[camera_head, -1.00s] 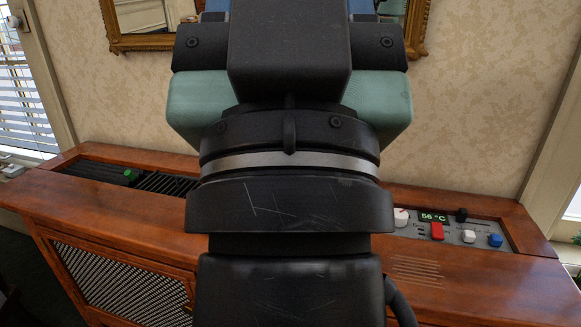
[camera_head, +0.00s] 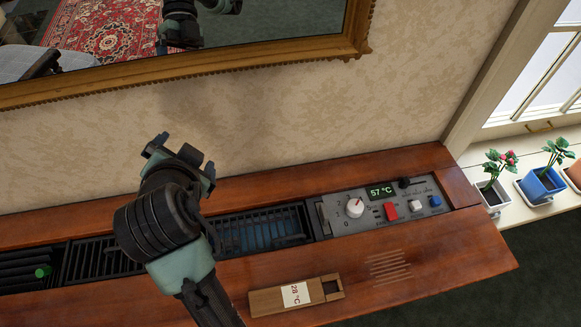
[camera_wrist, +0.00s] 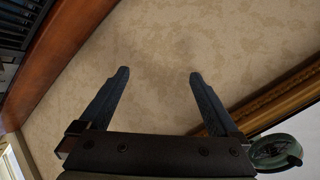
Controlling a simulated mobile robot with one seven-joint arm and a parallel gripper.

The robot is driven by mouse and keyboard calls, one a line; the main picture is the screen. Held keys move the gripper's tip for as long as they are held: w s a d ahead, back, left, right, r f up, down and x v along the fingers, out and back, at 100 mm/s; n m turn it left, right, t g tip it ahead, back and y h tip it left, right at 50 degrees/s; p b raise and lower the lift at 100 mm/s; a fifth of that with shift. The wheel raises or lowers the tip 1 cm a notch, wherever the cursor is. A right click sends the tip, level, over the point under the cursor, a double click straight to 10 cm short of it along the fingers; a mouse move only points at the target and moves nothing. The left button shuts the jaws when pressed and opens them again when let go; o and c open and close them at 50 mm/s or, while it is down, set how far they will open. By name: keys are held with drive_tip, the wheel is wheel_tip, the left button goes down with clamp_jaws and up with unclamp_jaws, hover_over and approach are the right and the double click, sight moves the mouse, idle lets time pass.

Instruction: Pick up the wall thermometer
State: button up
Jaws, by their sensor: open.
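A small wooden block (camera_head: 296,295) with a white label reading 28 °C in red lies on the front ledge of the wooden cabinet in the head view. It looks like the thermometer, though no wall thermometer hangs in view. It has a dark slot near its right end. My gripper (camera_head: 183,157) is above and left of it in the picture, raised over the cabinet and apart from it. In the wrist view my gripper (camera_wrist: 159,74) is open and empty, with bare wallpaper beyond its fingers. The block does not show in that view.
A control panel (camera_head: 380,205) reading 57 °C, with a knob and coloured buttons, sits right of dark grilles (camera_head: 262,231). A gilt-framed mirror (camera_head: 230,67) hangs above. Potted plants (camera_head: 540,183) stand on the right sill. A round greenish disc (camera_wrist: 275,152) beside the gripper is unclear.

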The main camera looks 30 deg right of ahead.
drive_tip(key=s+d+f+m+g+h+p, duration=0.1)
drive_tip(key=s+f+m+g+p, duration=0.4)
drive_tip(key=s+g+p, duration=0.4)
drive_tip(key=m+g+h+p, duration=0.1)
drive_tip(key=m+g+p, duration=0.2)
drive_tip(key=m+p, duration=0.15)
approach(291, 295)
drive_tip(key=shift+x, duration=3.9)
drive_tip(key=shift+r, duration=0.1)
clamp_jaws()
